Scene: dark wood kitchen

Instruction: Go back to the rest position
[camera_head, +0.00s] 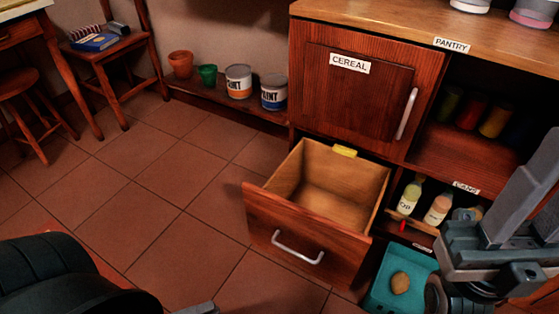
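The task names no object. My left arm comes in at the lower left as a large dark rounded shape. A small grey part at the bottom edge, which seems to belong to my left gripper (198,309), shows over the floor; the rest is cut off. My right arm and gripper (512,205) stand at the right edge, in front of the lower shelves, with grey parts reaching up and out of frame. I cannot tell whether either gripper is open or shut. I see nothing held.
An open, empty-looking drawer (306,243) juts out under the shut cereal cabinet (361,95). A teal bin (381,282) holding a potato-like item (400,283) is right of it. A chair (113,52) and stool (25,95) stand left. The tiled floor (165,195) between is clear.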

